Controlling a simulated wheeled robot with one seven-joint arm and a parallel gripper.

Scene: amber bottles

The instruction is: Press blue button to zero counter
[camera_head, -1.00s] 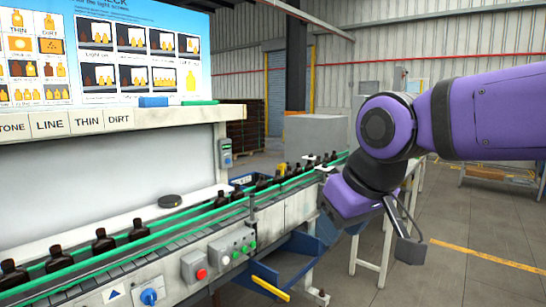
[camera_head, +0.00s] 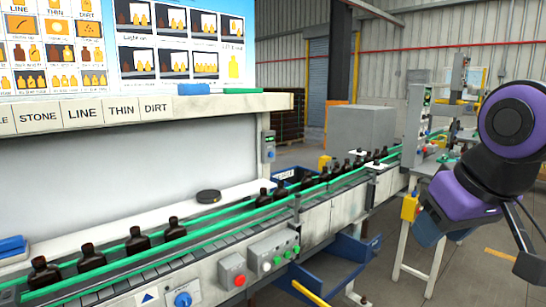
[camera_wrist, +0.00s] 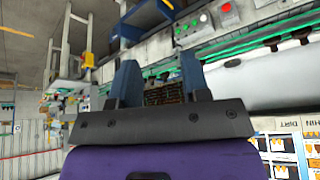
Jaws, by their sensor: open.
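A small grey counter box (camera_head: 268,140) is mounted on the post at the right end of the light booth. A small blue button (camera_head: 270,154) shows on its lower part. Its display is too small to read. A larger blue knob (camera_head: 183,299) sits on the conveyor's front panel. My gripper (camera_head: 428,232) hangs at the right of the head view, well to the right of the counter box and apart from everything. In the wrist view my gripper (camera_wrist: 160,78) has its two dark fingers spread with nothing between them.
The conveyor (camera_head: 205,268) with green rails carries several amber bottles (camera_head: 137,240). A control box with a red button (camera_head: 239,281) and green buttons stands on its front. A blue chute (camera_head: 335,270) and yellow handle (camera_head: 310,293) stick out. A black puck (camera_head: 208,196) lies on the shelf.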

